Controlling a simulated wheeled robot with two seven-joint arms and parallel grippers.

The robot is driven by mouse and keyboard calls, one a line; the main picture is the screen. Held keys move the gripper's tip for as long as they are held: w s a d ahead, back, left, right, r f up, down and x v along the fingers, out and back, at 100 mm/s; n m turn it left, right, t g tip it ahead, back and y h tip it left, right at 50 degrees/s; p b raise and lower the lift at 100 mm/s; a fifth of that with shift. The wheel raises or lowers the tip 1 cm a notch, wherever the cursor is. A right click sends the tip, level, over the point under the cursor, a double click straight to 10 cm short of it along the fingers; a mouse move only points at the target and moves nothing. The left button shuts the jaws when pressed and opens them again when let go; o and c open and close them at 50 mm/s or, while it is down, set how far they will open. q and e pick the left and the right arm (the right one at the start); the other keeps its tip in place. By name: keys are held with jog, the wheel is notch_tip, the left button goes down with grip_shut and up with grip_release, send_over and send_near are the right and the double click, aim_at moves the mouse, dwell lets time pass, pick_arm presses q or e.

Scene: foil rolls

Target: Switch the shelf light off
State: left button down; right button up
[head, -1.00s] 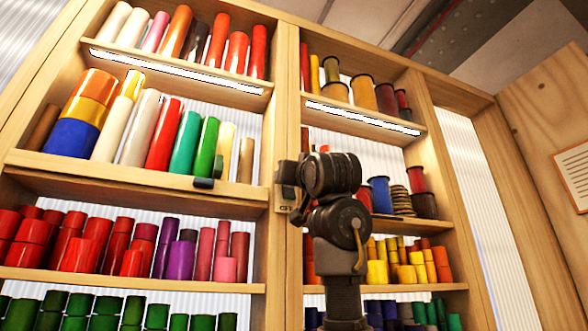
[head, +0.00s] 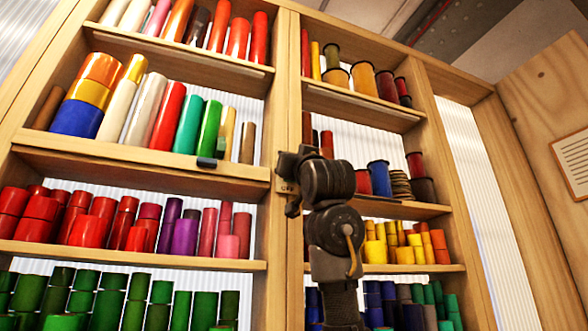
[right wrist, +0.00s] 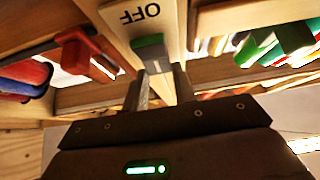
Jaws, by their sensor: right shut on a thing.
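The light switch (right wrist: 152,52) is a grey and green lever on a pale plate marked OFF (right wrist: 138,16) in the right wrist view. In the head view the plate (head: 286,187) sits on the middle post of the shelf, partly hidden by my right arm. My right gripper (right wrist: 164,76) is shut on the switch lever, one finger on each side. The light strips under the top left shelf (head: 180,49) and the top right shelf (head: 362,106) are dark. My left gripper is out of view.
Foil rolls in many colours fill the shelves, such as red rolls (head: 40,207) and green rolls (head: 28,292) at left and spools (head: 362,74) at right. A small dark block (head: 207,162) is on a left shelf edge. A wooden panel (head: 545,120) stands at right.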

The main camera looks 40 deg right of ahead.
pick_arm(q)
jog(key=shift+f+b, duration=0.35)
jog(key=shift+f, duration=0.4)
pick_arm(e)
jog(key=shift+o, duration=0.2)
jog(key=shift+f+t+h, duration=0.25)
jog(key=shift+t+h, duration=0.05)
jog(key=shift+t, duration=0.6)
jog(key=shift+c, duration=0.2)
jog(key=o, duration=1)
pick_arm(q)
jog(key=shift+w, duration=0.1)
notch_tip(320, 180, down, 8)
jog(key=b, duration=0.7)
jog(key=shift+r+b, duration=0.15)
jog(key=shift+b, duration=0.2)
pick_arm(e)
jog(key=v, duration=1.1)
